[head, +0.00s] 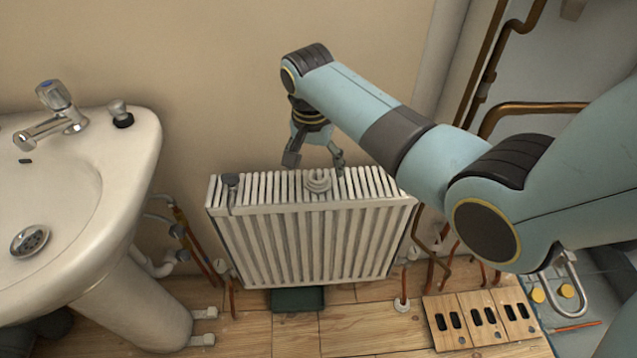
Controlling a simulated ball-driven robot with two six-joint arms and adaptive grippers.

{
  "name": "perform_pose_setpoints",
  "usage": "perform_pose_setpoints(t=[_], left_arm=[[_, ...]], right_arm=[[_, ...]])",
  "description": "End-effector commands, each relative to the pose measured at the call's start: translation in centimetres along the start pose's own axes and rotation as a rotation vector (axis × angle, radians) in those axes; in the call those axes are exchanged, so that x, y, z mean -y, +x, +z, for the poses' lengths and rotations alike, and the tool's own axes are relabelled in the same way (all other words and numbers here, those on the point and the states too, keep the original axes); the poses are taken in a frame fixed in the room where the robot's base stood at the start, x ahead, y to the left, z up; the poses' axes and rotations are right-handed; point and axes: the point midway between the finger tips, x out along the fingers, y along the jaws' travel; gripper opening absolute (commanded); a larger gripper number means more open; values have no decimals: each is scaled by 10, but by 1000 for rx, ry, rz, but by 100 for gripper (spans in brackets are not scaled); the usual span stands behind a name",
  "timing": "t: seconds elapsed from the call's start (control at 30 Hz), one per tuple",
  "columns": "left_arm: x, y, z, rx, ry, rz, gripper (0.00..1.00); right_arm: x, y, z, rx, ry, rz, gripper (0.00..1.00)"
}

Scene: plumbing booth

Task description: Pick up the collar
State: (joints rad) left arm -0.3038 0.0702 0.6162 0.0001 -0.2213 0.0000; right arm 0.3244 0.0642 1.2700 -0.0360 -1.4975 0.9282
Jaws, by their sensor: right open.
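A pale, ring-shaped piece that looks like the collar (318,181) lies on the top grille of the white radiator (310,243), near its middle. My right gripper (315,163) points down just above the collar, with its two fingers spread apart. One finger is to the left of the collar and the other is to its upper right. Nothing shows between the fingers, and the gripper appears apart from the collar. My left gripper is not in view.
A white sink (130,160) with a tap (52,118) stands at the left. Copper pipes (490,60) run up the right wall. Slotted wooden plates (463,338) and a dark green box (297,299) are on the floor.

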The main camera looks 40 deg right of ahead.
Motion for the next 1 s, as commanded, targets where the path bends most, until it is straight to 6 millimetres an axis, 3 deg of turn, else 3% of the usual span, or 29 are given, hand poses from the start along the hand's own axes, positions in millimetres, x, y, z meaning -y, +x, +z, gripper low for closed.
perform_pose_setpoints(t=[0.43, 0.73, 1.0], left_arm=[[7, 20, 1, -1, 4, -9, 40], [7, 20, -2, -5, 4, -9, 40], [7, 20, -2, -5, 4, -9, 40]], right_arm=[[0, 56, -6, 2, -1, 0, 81], [1, 59, -7, 0, -1, -1, 81], [0, 59, -7, 0, -1, -1, 45]])
